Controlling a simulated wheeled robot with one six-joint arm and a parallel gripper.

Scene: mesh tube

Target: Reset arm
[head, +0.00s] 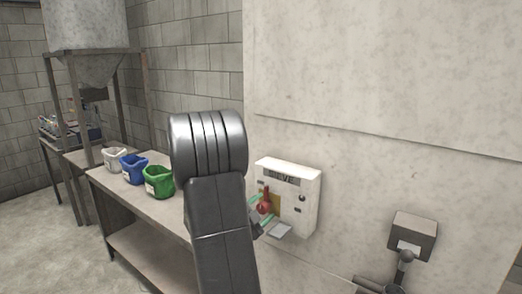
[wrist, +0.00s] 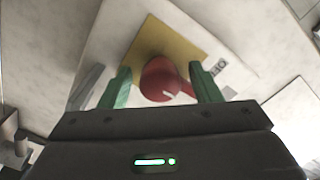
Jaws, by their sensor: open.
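My arm rises in the middle of the head view, and my gripper (head: 259,216) is partly hidden behind it. In the wrist view my gripper (wrist: 158,90) has its two green fingers apart, one on each side of a red knob (wrist: 160,78). I cannot tell whether the fingers touch it. The red knob also shows in the head view (head: 264,206), on a yellow plate (wrist: 188,38) on the front of a white box marked SIEVE (head: 309,190). The box is fixed to a pale wall panel.
A grey box (head: 413,235) with a dark jointed fitting is at the lower right of the panel. A metal hopper (head: 88,35) stands behind.

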